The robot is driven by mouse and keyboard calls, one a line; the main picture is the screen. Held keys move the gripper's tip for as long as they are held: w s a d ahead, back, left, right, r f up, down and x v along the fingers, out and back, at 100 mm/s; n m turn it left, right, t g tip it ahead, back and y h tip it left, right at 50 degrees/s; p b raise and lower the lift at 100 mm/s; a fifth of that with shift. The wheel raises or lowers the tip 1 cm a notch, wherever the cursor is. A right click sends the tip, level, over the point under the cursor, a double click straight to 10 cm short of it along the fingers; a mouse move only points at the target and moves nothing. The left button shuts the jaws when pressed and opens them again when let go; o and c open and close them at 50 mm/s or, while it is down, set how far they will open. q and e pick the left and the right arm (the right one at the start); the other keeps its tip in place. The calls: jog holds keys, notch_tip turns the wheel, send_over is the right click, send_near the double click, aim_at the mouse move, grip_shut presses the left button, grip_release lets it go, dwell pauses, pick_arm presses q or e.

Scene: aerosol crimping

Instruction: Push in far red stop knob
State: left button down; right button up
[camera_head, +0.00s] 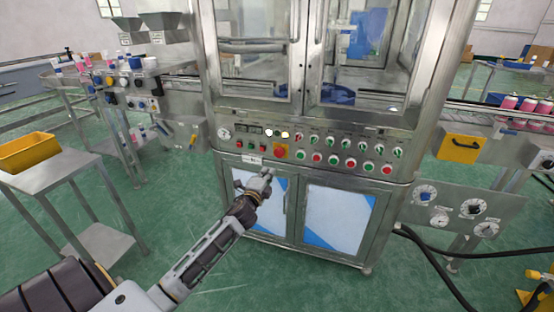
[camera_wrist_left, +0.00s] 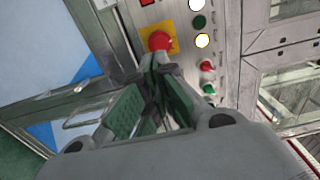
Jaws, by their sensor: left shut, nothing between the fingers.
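A red stop knob (camera_head: 280,150) on a yellow square plate sits on the control panel (camera_head: 325,137) of the steel crimping machine. In the left wrist view the same red knob (camera_wrist_left: 159,41) is just beyond my fingertips. My left gripper (camera_head: 268,174) is in front of the machine, below and a little left of the knob in the head view. Its fingers (camera_wrist_left: 163,60) are shut and empty, with the tips pointing at the knob. I cannot tell whether the tips touch it. My right gripper is not in view.
Rows of green and red buttons (camera_head: 387,170) run right of the knob. Cabinet doors (camera_head: 338,215) with blue and white panels are below. A table with a yellow bin (camera_head: 28,152) stands left. A dial panel (camera_head: 465,210) is at right, with black hoses on the green floor.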

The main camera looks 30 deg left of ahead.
pick_arm(q)
jog(key=b, duration=0.1)
send_near(279, 154)
jog(key=shift+d+x, duration=0.3)
jog(key=shift+x, duration=0.95)
jog(key=shift+a+b+x, duration=0.25)
jog(key=shift+b+x, duration=0.25)
jog(key=shift+x, duration=1.1)
jog(key=shift+w+a, duration=0.2)
jog(key=shift+w, duration=0.45)
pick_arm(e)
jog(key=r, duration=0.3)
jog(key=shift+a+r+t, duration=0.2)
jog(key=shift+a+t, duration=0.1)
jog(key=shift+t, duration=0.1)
pick_arm(q)
jog(key=shift+w, duration=0.1)
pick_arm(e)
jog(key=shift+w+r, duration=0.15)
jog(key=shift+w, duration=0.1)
